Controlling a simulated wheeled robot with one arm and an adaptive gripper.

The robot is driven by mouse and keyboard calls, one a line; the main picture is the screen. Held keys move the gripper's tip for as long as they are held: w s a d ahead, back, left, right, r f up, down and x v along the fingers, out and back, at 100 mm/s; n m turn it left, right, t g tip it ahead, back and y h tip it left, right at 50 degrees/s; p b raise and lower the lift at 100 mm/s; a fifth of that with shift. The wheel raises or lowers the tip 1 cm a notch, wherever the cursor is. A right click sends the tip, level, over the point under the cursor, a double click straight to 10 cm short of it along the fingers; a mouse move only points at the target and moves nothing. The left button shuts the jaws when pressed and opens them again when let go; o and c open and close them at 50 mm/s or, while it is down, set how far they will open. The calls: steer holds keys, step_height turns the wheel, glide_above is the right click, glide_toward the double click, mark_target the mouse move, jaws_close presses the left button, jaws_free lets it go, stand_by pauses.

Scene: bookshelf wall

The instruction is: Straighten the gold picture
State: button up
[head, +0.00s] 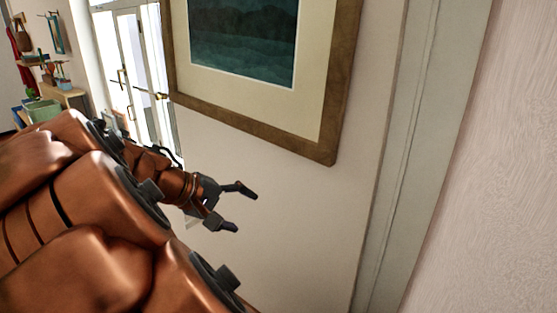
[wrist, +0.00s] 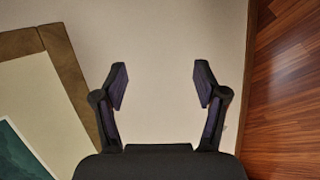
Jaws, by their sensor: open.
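The picture hangs on a pale wall. It has a gold-brown frame (head: 340,75), a cream mat and a dark teal image; its upper part is cut off in the head view. In the wrist view a corner of the frame (wrist: 66,70) shows at the left. Its long bar there is slanted against the floor line, so the picture hangs tilted. My gripper (head: 240,208) is open and empty, below the picture's bottom bar and apart from it. In the wrist view my gripper's fingers (wrist: 160,76) are spread over bare wall, beside the frame.
A pale vertical trim (head: 405,150) runs right of the picture. Left are white glazed doors (head: 132,65) and a cluttered wooden table (head: 72,97). A wooden floor (wrist: 285,90) shows in the wrist view. The wall below the picture is bare.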

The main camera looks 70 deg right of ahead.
mark_target(288, 143)
steer(key=w+d+r+m+g+h+b, duration=0.1)
steer(key=w+d+r+g+h+b, duration=0.15)
steer(key=d, duration=0.55)
steer(key=w+d+r+m+g+h+b, duration=0.1)
steer(key=d+r+g+h+b, duration=0.25)
steer(key=d, duration=0.45)
steer(key=shift+t, duration=0.3)
steer(key=shift+x, duration=3.55)
steer(key=shift+s+a+r, duration=0.15)
steer(key=shift+s+r, duration=0.05)
steer(key=shift+c, duration=0.4)
jaws_close()
